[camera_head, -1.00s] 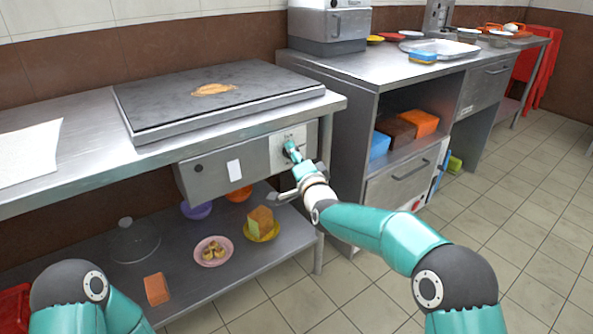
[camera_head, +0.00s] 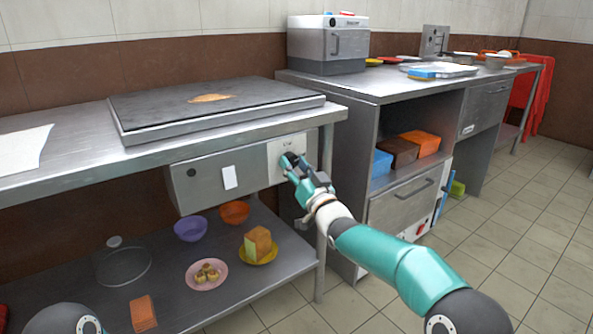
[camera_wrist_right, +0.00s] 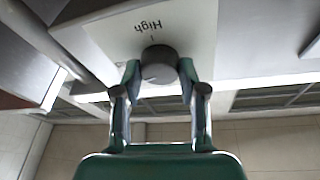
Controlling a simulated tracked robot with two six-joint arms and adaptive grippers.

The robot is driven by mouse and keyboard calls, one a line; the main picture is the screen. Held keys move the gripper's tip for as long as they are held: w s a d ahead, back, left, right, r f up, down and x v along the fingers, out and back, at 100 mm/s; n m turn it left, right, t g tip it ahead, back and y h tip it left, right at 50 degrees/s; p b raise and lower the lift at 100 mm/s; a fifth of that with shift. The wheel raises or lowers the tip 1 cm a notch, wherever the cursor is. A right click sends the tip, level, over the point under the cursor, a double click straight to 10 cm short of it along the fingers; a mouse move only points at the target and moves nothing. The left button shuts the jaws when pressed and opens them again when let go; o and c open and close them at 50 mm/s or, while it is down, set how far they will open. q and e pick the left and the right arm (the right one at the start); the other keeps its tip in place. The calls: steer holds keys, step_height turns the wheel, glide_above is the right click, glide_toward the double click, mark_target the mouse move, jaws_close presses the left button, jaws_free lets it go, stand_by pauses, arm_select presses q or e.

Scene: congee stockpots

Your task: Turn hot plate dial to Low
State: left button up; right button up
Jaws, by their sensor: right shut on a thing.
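The hot plate (camera_head: 215,108) is a dark flat griddle on the steel counter, with an orange-brown patch on top. Its control box (camera_head: 225,176) hangs under the counter's front edge. A pale panel on the box carries the round grey dial (camera_wrist_right: 159,64). In the right wrist view the word "High" shows upside down on the panel (camera_wrist_right: 190,28) beside the dial. My right gripper (camera_head: 290,163) is at the dial, and its two fingers (camera_wrist_right: 158,80) are shut on the dial's sides. "Low" is not readable here. My left gripper is out of view.
The lower shelf (camera_head: 215,285) holds a pink plate (camera_head: 207,285), a yellow plate with bread, a purple bowl (camera_head: 190,229), an orange bowl (camera_head: 234,211) and a glass dome. A steel cabinet (camera_head: 400,200) stands close to the right of my arm.

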steer(key=n+y, duration=0.1)
steer(key=n, duration=0.1)
steer(key=f+n+g, duration=0.1)
steer(key=n, duration=0.2)
steer(key=shift+w+d+y+p, duration=0.1)
steer(key=shift+y+p, duration=0.2)
steer(key=shift+y, duration=0.1)
steer(key=n+g+y+p, duration=0.1)
steer(key=n, duration=0.2)
steer(key=shift+d+r+n, duration=0.1)
steer(key=shift+n, duration=0.2)
steer(key=n+g+p, duration=0.1)
steer(key=n, duration=0.2)
steer(key=n+y+p, duration=0.1)
steer(key=n+p, duration=0.1)
steer(key=n, duration=0.1)
steer(key=shift+w+d+g+y, duration=0.15)
steer(key=shift+g+y, duration=0.15)
steer(key=shift+g, duration=0.1)
steer(key=shift+n+g+y+p, duration=0.4)
steer(key=shift+n+g+p, duration=0.4)
steer(key=shift+n, duration=1)
steer(key=o, duration=1.1)
steer(key=shift+o, duration=0.2)
steer(key=shift+r, duration=0.2)
